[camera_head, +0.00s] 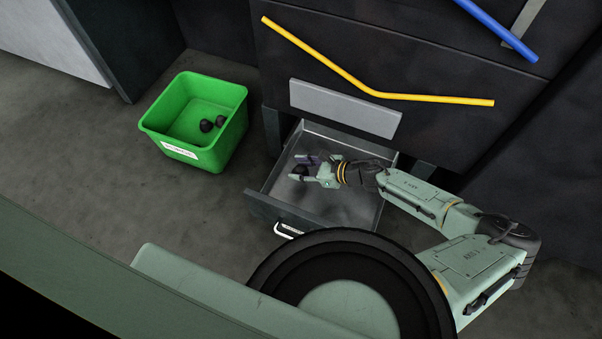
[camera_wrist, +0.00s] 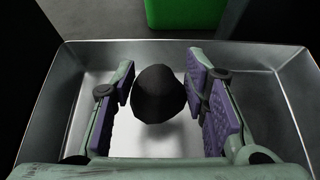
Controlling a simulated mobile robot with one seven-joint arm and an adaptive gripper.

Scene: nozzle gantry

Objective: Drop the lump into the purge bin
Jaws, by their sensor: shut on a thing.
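A dark, rounded lump (camera_wrist: 158,95) sits between the two purple-padded fingers of my gripper (camera_wrist: 165,98) in the wrist view. My gripper (camera_head: 306,170) is shut on the lump, inside the open metal drawer (camera_head: 345,212). The lump (camera_head: 298,171) shows small and dark at the fingertips in the head view. I cannot tell whether it touches the drawer floor. The green purge bin (camera_head: 222,150) stands on the floor left of the drawer, with a white label on its front. Part of the bin (camera_wrist: 185,12) shows beyond the drawer's far wall in the wrist view.
The drawer walls surround my gripper, and the dark cabinet front (camera_head: 430,50) with a bent yellow pipe (camera_head: 350,78) and a blue pipe (camera_head: 500,30) rises above. Clear floor lies between drawer and bin.

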